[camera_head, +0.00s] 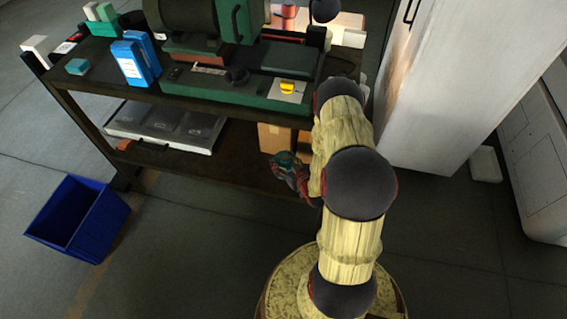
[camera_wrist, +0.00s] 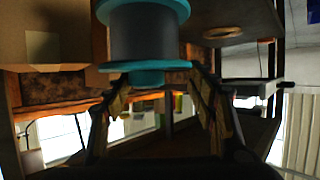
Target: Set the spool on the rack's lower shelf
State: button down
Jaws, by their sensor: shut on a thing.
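The spool has teal flanges and a dark winding. In the wrist view the spool (camera_wrist: 148,38) fills the top middle, with its lower teal end between my fingertips. In the head view the spool (camera_head: 284,158) is small and partly covered by my gripper (camera_head: 290,174), which is shut on it. My gripper (camera_wrist: 155,92) also shows in the wrist view, one finger on each side. The rack's lower shelf (camera_head: 225,162) is dark brown. The spool appears at the shelf's front right part; I cannot tell whether it touches the shelf.
On the lower shelf are a grey compartment tray (camera_head: 165,128) and a cardboard box (camera_head: 274,138) behind the spool. A green machine (camera_head: 235,88) stands on the upper shelf. A blue bin (camera_head: 82,218) is on the floor at left. A white cabinet (camera_head: 440,95) stands right.

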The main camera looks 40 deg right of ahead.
aim_at(277, 160)
jog(key=w, duration=0.1)
jog(key=w+a+n+y, duration=0.1)
jog(key=shift+w+r, duration=0.35)
jog(key=shift+r, duration=0.05)
jog(key=w+a+f+b, duration=0.1)
jog(key=w+f+b, duration=0.1)
jog(key=w+f, duration=0.2)
jog(key=w+a+f+b, duration=0.2)
jog(key=w+f+b, duration=0.1)
jog(key=w+f, duration=0.1)
jog(key=w+a+f+b, duration=0.2)
jog(key=w+f+b, duration=0.1)
jog(key=w+f, duration=0.1)
jog(key=shift+a+f, duration=0.25)
jog(key=shift+f, duration=0.05)
jog(key=c, duration=0.7)
grip_release()
jog(key=shift+s+f, duration=0.15)
jog(key=shift+o, duration=0.2)
